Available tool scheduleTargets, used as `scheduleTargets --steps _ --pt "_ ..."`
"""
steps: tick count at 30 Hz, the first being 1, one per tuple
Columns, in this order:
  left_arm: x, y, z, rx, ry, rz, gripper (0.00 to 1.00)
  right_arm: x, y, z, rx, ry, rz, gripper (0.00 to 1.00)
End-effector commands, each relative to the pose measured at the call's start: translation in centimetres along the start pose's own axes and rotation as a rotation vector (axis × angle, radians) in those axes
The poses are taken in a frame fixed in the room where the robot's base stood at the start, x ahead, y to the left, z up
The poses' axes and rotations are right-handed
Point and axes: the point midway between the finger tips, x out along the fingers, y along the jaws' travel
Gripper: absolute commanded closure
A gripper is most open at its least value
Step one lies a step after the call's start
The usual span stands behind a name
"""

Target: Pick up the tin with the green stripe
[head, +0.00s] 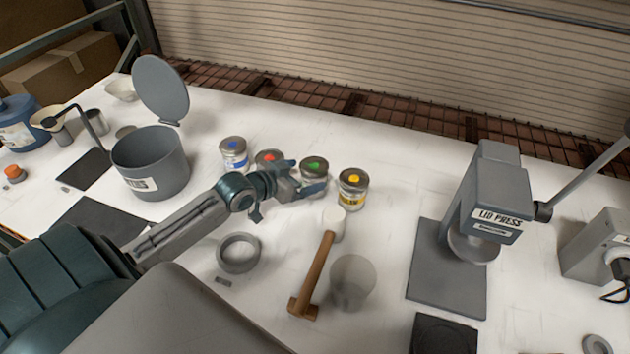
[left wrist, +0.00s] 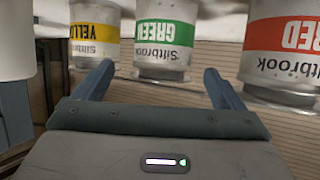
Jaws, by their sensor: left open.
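The green-striped tin (head: 314,168) stands on the white table in a row of tins, a green dot on its lid. In the left wrist view the green tin (left wrist: 165,40) appears upside down, centred beyond the fingers. My left gripper (head: 318,190) is open and empty, its fingers at the near side of the green tin; the fingers (left wrist: 158,88) also show apart in the left wrist view. The yellow tin (head: 352,188) stands to the right. The red tin (head: 268,160) is to the left, partly hidden by my gripper, and the blue tin (head: 234,154) is further left. My right gripper is not visible.
A grey bucket (head: 150,170) with raised lid stands left. The lid press (head: 480,220) stands right. The table behind the tins is clear.

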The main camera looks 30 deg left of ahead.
Motion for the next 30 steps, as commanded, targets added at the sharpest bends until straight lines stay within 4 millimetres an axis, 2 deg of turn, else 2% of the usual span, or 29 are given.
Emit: scheduleTargets --steps 5,16,25,26,30 --pt "0.7 -0.1 -0.1 -0.004 -0.001 0.000 0.09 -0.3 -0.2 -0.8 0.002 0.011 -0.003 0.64" --pt "4.9 -0.4 -0.1 -0.002 0.000 0.000 0.09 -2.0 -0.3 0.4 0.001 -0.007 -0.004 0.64" --pt "5.4 -0.3 0.1 0.001 -0.001 0.001 0.09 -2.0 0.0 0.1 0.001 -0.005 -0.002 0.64" --pt "5.4 -0.3 0.1 0.001 -0.001 0.001 0.11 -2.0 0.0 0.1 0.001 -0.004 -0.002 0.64" --pt "5.4 -0.3 0.1 0.001 -0.001 0.001 0.38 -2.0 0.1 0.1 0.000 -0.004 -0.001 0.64"
